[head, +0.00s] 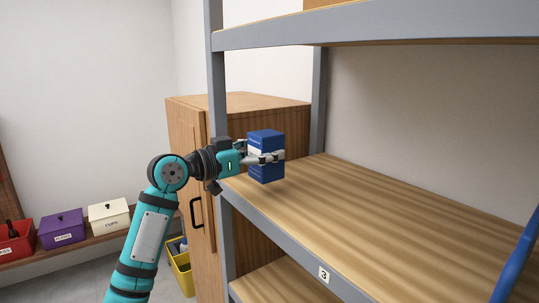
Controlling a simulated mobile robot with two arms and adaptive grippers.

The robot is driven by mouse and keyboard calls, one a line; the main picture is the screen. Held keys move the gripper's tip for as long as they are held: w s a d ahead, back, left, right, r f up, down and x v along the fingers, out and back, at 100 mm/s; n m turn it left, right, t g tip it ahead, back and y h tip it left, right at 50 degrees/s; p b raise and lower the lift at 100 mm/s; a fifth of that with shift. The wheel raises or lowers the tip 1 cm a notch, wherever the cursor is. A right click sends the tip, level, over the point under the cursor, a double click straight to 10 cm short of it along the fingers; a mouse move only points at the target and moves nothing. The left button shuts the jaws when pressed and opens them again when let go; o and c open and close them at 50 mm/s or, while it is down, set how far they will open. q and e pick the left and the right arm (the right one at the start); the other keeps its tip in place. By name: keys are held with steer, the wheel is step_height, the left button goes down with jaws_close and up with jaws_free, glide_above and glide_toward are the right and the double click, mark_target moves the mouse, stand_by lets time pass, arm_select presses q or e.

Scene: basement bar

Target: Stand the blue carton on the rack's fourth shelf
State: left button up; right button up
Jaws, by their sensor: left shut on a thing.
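The blue carton (266,141) is upright in my left gripper (267,158), whose fingers are shut around its middle. It shows in front of the left end of the shelf marked 3 (400,220). I cannot tell whether its base is over the shelf boards or touches them. The grey metal rack has a higher shelf (390,25) across the top of the view; its label is not visible and its upper surface is hidden. My right gripper is not in view.
The shelf marked 3 is bare where it shows. A rack post (218,70) stands just left of the carton. A wooden cabinet (188,150) is behind my left arm. A blue bar (516,260) crosses the lower right. Red, purple and cream boxes (109,216) stand on a ledge at left.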

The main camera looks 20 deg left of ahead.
mark_target(269, 165)
arm_select(q)
steer(key=shift+w+d, duration=0.1)
steer(key=shift+w, duration=0.9)
steer(key=shift+w+f+p, duration=0.15)
steer(key=shift+f+p, duration=0.15)
steer(key=shift+p, duration=0.05)
step_height(269, 165, down, 2)
steer(key=shift+f+p, duration=0.1)
steer(key=shift+p, duration=0.45)
steer(key=shift+f, duration=0.45)
steer(key=shift+f, duration=0.15)
steer(key=o, duration=1.2)
